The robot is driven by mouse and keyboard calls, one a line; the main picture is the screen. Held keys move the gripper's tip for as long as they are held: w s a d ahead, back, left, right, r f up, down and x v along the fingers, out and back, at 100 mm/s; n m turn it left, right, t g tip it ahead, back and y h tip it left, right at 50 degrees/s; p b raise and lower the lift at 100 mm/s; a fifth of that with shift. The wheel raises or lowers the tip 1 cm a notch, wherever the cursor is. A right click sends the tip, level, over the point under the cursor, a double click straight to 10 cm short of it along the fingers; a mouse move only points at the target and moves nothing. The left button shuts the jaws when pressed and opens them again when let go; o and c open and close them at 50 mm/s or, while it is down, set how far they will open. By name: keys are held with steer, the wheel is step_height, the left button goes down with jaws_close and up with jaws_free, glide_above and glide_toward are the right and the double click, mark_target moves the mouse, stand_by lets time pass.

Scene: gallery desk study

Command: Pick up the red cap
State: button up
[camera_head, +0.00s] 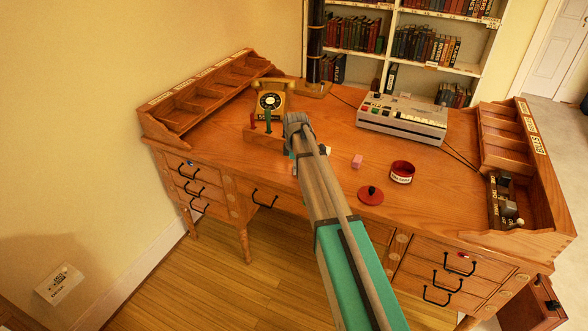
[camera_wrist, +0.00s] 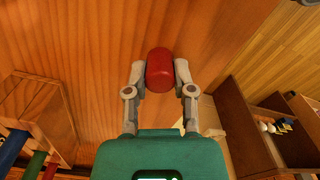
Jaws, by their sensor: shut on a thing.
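The red cap (camera_wrist: 159,69) is a smooth, rounded red piece. In the wrist view it sits between the two grey fingertips of my gripper (camera_wrist: 160,76), which touch it from both sides. My gripper is shut on it. Desk wood fills the background behind the cap, and I cannot tell whether it touches the surface. In the head view my arm hides the fingertips and the cap, near the middle of the desk (camera_head: 330,180).
A wooden rack (camera_head: 262,139) with blue, green and red upright pieces stands close to the left. A pink block (camera_head: 357,161), a round red tin (camera_head: 402,172) and a red knobbed lid (camera_head: 370,195) lie to the right. A telephone (camera_head: 270,100) and a grey machine (camera_head: 402,118) stand behind.

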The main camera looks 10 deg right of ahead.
steer(key=shift+r, duration=0.1)
steer(key=shift+r+p, duration=1)
steer(key=shift+p, duration=0.05)
steer(key=s+d+r+p, duration=0.1)
steer(key=s+r+p, duration=0.9)
steer(key=s, duration=0.4)
steer(key=shift+d+r+p, duration=0.15)
steer(key=shift+r+p, duration=0.25)
